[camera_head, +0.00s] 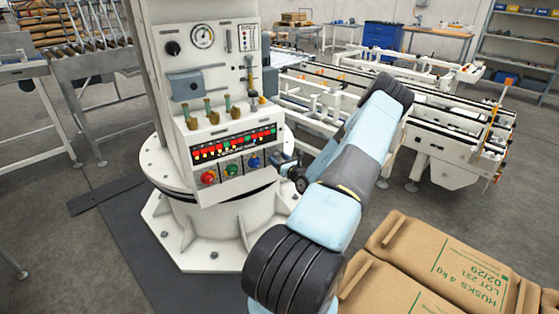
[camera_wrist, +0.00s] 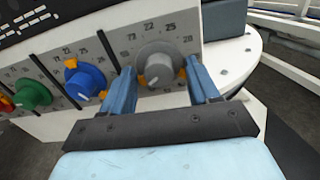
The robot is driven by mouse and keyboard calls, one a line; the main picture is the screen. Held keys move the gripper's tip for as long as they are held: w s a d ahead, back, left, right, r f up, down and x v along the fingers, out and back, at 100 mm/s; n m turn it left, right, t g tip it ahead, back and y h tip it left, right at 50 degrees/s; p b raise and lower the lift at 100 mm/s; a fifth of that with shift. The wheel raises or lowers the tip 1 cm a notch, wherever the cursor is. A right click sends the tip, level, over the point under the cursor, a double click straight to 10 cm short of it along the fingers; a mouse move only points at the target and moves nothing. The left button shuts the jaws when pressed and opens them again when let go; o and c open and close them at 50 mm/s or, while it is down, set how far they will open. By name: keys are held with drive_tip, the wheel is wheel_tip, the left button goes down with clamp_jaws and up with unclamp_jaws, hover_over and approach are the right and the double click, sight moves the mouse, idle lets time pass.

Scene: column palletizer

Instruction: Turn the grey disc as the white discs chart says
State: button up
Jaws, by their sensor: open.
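The grey disc (camera_wrist: 158,62) is a round knob on the white panel, with printed numbers around it and orange showing at its lower left and right edges. My gripper (camera_wrist: 161,72) is open in the wrist view, with one blue finger on each side of the grey disc. I cannot tell whether either finger touches it. In the head view my gripper (camera_head: 291,168) is at the panel's right end and hides the grey disc. A small chart (camera_head: 249,37) is high on the column; its print is too small to read, and I cannot identify white discs on it.
Beside the grey disc are a blue knob (camera_wrist: 86,82), a green knob (camera_wrist: 34,94) and a red knob (camera_head: 207,178). Levers (camera_head: 212,112) project above the display strip (camera_head: 235,142). Paper sacks (camera_head: 440,265) lie at the lower right.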

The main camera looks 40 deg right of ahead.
drive_tip(key=c, duration=1)
drive_tip(key=shift+c, duration=0.2)
drive_tip(key=shift+m, duration=0.4)
drive_tip(key=m, duration=0.4)
drive_tip(key=shift+m, duration=0.4)
drive_tip(key=m, duration=0.6)
drive_tip(key=shift+d+h, duration=0.1)
drive_tip(key=shift+h, duration=0.2)
drive_tip(key=shift+m, duration=0.3)
drive_tip(key=shift+s, duration=0.1)
drive_tip(key=o, duration=1)
